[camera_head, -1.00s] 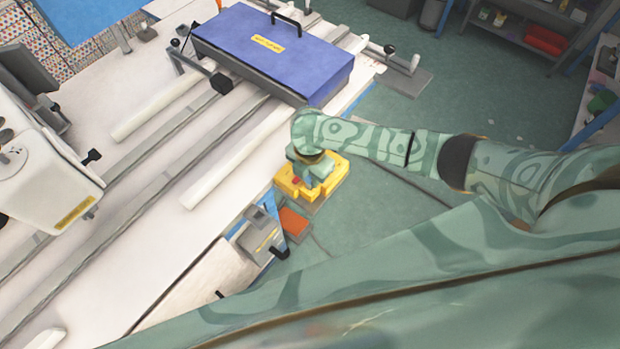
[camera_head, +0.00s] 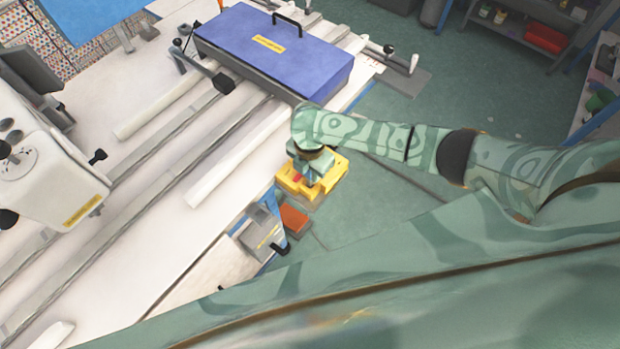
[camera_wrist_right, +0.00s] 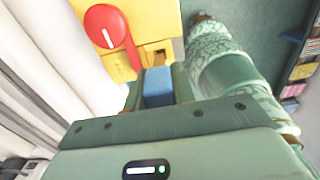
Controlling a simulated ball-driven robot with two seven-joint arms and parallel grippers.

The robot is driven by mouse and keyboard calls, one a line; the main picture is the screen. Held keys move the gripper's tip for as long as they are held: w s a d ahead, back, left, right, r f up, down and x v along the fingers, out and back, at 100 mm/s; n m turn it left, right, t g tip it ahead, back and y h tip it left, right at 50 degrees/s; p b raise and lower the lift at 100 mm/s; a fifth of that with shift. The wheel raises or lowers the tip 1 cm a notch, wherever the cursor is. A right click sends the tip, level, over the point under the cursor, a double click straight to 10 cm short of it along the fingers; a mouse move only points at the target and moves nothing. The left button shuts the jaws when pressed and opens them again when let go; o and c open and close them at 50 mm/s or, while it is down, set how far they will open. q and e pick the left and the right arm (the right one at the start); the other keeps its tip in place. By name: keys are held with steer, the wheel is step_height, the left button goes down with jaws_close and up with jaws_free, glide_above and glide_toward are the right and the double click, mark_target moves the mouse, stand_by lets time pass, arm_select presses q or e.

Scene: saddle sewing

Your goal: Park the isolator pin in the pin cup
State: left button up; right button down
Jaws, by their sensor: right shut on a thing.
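My right gripper (camera_head: 312,174) is over the yellow box (camera_head: 338,172) at the table's right edge. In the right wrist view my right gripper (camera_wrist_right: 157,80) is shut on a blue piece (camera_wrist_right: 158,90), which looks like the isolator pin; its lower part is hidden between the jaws. Ahead of the jaws is the yellow box (camera_wrist_right: 155,18) with a red round knob (camera_wrist_right: 106,27) and a slot-like recess. Whether the blue piece touches the box I cannot tell. I cannot make out the pin cup for certain. My left gripper is not in view.
A grey holder (camera_head: 258,232) and an orange-red tray (camera_head: 294,218) sit near the yellow box. A large blue case (camera_head: 272,50) lies across the rails. A white machine head (camera_head: 40,165) stands at left. Green floor is open at right.

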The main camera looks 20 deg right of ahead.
steer(key=shift+r+p, duration=2.1)
steer(key=shift+p, duration=0.4)
